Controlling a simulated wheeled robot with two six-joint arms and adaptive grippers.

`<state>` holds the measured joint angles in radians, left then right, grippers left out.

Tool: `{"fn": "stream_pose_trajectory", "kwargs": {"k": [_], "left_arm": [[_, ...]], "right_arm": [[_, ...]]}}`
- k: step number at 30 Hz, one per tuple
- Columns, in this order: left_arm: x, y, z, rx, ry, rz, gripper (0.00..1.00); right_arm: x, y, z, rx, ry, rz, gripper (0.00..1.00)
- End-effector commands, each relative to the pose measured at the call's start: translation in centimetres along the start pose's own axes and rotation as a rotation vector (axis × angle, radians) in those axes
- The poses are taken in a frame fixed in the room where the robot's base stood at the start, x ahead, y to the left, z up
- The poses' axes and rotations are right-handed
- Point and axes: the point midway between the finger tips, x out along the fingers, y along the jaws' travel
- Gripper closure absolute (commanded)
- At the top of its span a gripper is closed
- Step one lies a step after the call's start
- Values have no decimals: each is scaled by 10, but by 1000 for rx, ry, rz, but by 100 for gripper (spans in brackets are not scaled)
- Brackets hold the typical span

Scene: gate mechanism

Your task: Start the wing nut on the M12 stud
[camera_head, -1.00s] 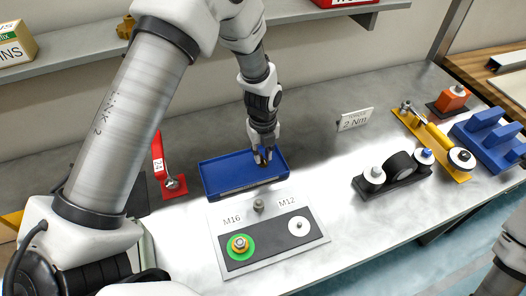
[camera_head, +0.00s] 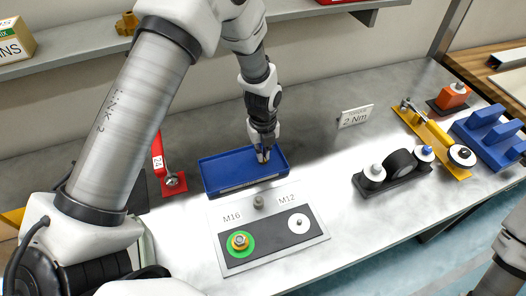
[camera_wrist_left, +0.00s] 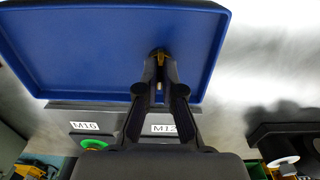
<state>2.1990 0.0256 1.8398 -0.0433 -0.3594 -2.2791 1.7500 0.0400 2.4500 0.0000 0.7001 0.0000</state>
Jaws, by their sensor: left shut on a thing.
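My left gripper (camera_head: 263,157) points down over the right part of the blue tray (camera_head: 216,187). In the left wrist view its fingers (camera_wrist_left: 159,78) are shut on a small brass-coloured piece, which looks like the wing nut (camera_wrist_left: 160,58). The fingers hide most of this piece, and its wings cannot be made out. The M12 stud (camera_head: 299,222) stands on a white disc at the right of the dark strip on the grey plate (camera_head: 238,267). It is bare and lies to the front right of the gripper. My right gripper is out of view.
A grey post (camera_head: 258,202) stands at the plate's back edge. A red tool (camera_head: 158,155) is left of the tray. A black holder (camera_head: 390,177) stands to the right.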

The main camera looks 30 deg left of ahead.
Motion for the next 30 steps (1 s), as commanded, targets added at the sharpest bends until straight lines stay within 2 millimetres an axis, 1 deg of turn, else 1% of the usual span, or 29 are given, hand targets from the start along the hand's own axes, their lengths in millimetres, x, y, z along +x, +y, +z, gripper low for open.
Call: {"fn": "stream_pose_trajectory", "kwargs": {"k": [3, 12, 14, 18, 22, 24, 30], "left_arm": [[-6, 0, 0, 0, 0, 0, 100], [-14, 0, 0, 0, 0, 0, 100], [-21, 0, 0, 0, 0, -1, 100], [-44, 0, 0, 0, -1, -1, 100], [-60, 0, 0, 0, 0, 0, 100], [-63, 0, 0, 0, 0, 0, 100], [-60, 0, 0, 0, 0, 0, 100]], "right_arm": [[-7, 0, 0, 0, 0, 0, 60], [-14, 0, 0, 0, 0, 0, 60], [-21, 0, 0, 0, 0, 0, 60], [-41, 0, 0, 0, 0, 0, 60], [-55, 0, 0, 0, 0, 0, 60], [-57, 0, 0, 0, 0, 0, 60], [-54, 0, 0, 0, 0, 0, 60]]}}
